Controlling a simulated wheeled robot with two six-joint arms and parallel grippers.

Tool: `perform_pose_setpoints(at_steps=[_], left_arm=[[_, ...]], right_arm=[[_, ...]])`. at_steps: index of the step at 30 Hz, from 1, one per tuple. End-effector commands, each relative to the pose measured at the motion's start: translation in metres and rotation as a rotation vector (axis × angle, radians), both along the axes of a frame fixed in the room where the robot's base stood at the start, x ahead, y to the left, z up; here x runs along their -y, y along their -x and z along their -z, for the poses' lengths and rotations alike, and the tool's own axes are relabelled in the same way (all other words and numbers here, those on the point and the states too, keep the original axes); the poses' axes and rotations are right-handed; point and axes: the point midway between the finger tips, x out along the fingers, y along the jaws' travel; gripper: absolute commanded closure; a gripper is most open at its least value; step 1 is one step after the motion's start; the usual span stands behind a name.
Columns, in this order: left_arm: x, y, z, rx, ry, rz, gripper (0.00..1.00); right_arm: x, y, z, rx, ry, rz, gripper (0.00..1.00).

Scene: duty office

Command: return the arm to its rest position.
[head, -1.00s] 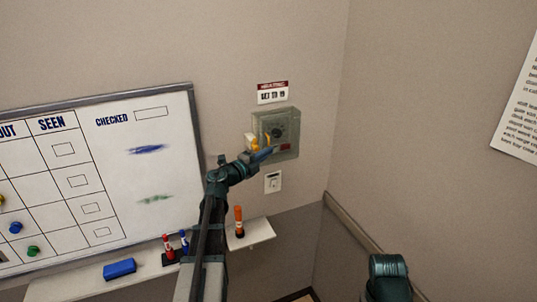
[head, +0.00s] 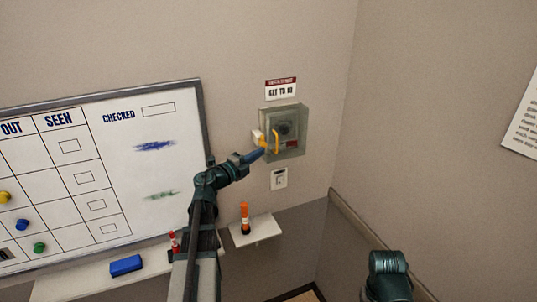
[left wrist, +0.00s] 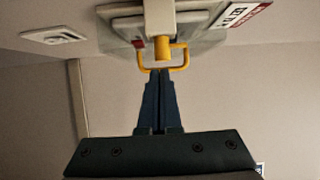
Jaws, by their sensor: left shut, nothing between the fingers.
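My left gripper (head: 262,152) is at the end of the arm that comes up from the bottom left of the head view. Its blue fingers are shut with nothing between them. They show at the left edge of a clear-covered wall box (head: 298,133) with a dark dial inside and a yellow handle (head: 276,141). In the left wrist view the shut fingers (left wrist: 160,76) point at the yellow handle (left wrist: 180,58), just short of it or touching it; I cannot tell which. A teal part of my right arm shows at the bottom right; its gripper is out of view.
A whiteboard (head: 180,125) hangs to the left, with a tray holding a blue eraser (head: 126,265) and a red marker (head: 173,243). A switch plate (head: 279,179) sits below the box. The right wall is mostly bare.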

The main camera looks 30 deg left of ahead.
Motion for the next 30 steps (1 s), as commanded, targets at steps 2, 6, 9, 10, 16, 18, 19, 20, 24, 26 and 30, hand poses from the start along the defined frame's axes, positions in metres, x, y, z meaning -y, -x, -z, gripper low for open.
perform_pose_setpoints(at_steps=[2, 6, 9, 10, 16, 18, 19, 20, 24, 26, 30], left_arm=[[-0.014, 0.004, 0.000, 0.000, 0.000, -0.003, 1.00], [-0.027, 0.009, 0.000, 0.000, 0.000, -0.001, 1.00], [-0.031, 0.011, 0.000, 0.000, 0.000, 0.002, 1.00], [-0.032, 0.011, 0.000, 0.000, 0.000, 0.002, 1.00], [-0.033, 0.012, 0.000, 0.000, 0.000, 0.002, 1.00], [-0.032, 0.012, 0.000, 0.000, 0.000, 0.002, 1.00], [-0.032, 0.012, 0.000, 0.000, 0.000, 0.002, 1.00], [-0.032, 0.012, 0.000, 0.000, 0.000, 0.002, 1.00], [-0.031, 0.007, -0.006, 0.021, 0.029, -0.035, 1.00], [-0.031, 0.002, -0.012, 0.045, 0.071, -0.087, 1.00], [-0.035, -0.010, -0.026, 0.101, 0.249, -0.285, 1.00]], right_arm=[[0.000, 0.000, 0.000, 0.000, 0.000, 0.000, 0.43], [0.000, 0.000, 0.000, 0.000, 0.000, 0.000, 0.43], [0.000, 0.000, 0.000, 0.000, 0.000, 0.000, 0.43], [0.000, 0.000, 0.000, 0.000, 0.000, 0.000, 0.43], [0.000, 0.000, 0.000, 0.000, 0.000, 0.000, 0.43], [0.000, 0.000, 0.000, 0.000, 0.000, 0.000, 0.43], [0.000, 0.000, 0.000, 0.000, 0.000, 0.000, 0.43], [0.000, 0.000, 0.000, 0.000, 0.000, 0.000, 0.43], [0.000, 0.000, 0.000, 0.000, 0.000, 0.000, 0.43], [0.000, 0.000, 0.000, 0.000, 0.000, 0.000, 0.43], [0.000, 0.000, 0.000, 0.000, 0.000, 0.000, 0.43]])
